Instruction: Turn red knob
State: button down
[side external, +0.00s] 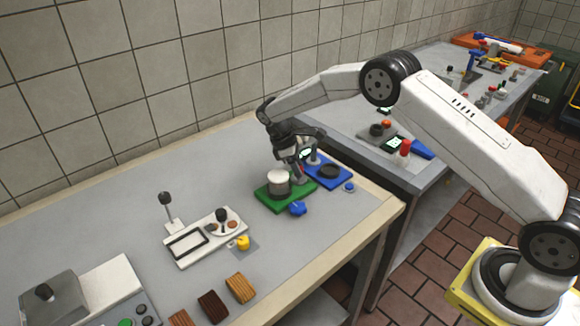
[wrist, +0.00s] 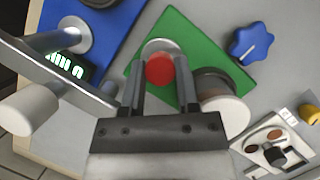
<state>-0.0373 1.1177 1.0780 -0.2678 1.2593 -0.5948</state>
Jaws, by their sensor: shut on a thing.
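The red knob (wrist: 158,70) shows in the wrist view at the green board (wrist: 188,35), beside a silver round part. My gripper (wrist: 159,78) is shut on the red knob, with one finger on each side of it. In the side external view my gripper (side external: 298,174) reaches down at the back of the green board (side external: 270,200), and its fingers and wrist hide the knob there. How far the knob is turned cannot be told.
A white-topped cylinder (side external: 279,182) stands on the green board close to my gripper. A blue star-shaped knob (side external: 298,208) lies in front. A blue board (side external: 333,180) with a display is to the right. The white panel (side external: 205,238) is at left. Table is clear behind.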

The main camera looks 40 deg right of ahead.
jog(key=shift+c, duration=1.7)
grip_release()
jog(key=shift+r, duration=0.1)
jog(key=v, duration=0.8)
jog(key=shift+s, duration=0.1)
